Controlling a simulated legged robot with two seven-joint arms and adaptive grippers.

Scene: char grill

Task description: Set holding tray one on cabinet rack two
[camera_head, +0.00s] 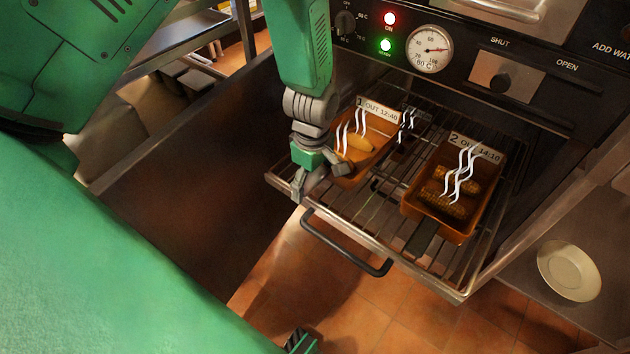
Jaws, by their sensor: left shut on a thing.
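Holding tray one (372,150) is an orange-brown tray with a label reading "1 OUT 12:40" and steaming yellowish food inside. It is at the left side of the pulled-out wire cabinet rack (372,208); I cannot tell whether it rests fully on the wires. No rack number is readable. My left gripper (322,178) comes down from above and is shut on the tray's near left end, hiding that end and any handle there.
Tray two (468,222), labelled "2 OUT 14:10", stands on the right of the rack with steaming corn and a dark handle toward the front. A black door handle (345,245) is below the rack's front edge. A pale bowl (568,270) sits on a grey surface at right.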

